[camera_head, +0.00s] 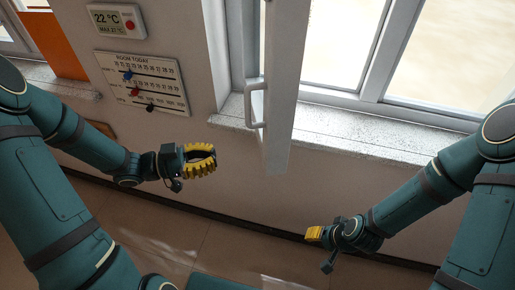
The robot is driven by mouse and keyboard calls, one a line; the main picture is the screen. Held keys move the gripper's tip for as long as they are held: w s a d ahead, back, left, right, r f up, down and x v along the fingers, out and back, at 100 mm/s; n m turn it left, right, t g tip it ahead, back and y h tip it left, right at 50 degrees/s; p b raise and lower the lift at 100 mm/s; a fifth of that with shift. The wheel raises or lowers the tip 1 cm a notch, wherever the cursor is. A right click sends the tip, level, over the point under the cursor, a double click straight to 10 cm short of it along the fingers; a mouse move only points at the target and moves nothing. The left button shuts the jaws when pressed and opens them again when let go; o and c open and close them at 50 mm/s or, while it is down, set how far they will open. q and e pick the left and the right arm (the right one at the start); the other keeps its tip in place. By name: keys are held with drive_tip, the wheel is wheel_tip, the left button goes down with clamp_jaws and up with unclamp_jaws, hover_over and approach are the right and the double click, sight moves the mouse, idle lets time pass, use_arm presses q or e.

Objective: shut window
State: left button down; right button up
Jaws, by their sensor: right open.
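The window's white sash (286,85) stands swung inward, seen nearly edge-on, away from its frame (372,50). A white pull handle (255,104) is on its left face, near the lower end. My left gripper (213,158), with yellow ridged fingers, is left of and below the handle, apart from it. Its fingers curve around a dark gap, and I cannot tell whether their tips meet. My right gripper (313,233) is open, below and right of the sash's lower end, touching nothing. Its fingers are seen partly end-on.
A pale speckled sill (350,132) runs under the window. A thermostat (116,21) and a room panel with coloured sliders (143,82) are on the wall at left. An orange panel (52,45) stands farther left. The tiled floor (225,245) below looks clear.

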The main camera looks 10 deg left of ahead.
sight(263, 150)
use_arm(q)
drive_tip(key=x, duration=1.1)
drive_tip(key=shift+w+d, duration=0.15)
drive_tip(key=shift+d, duration=0.1)
use_arm(e)
drive_tip(key=shift+f, duration=0.15)
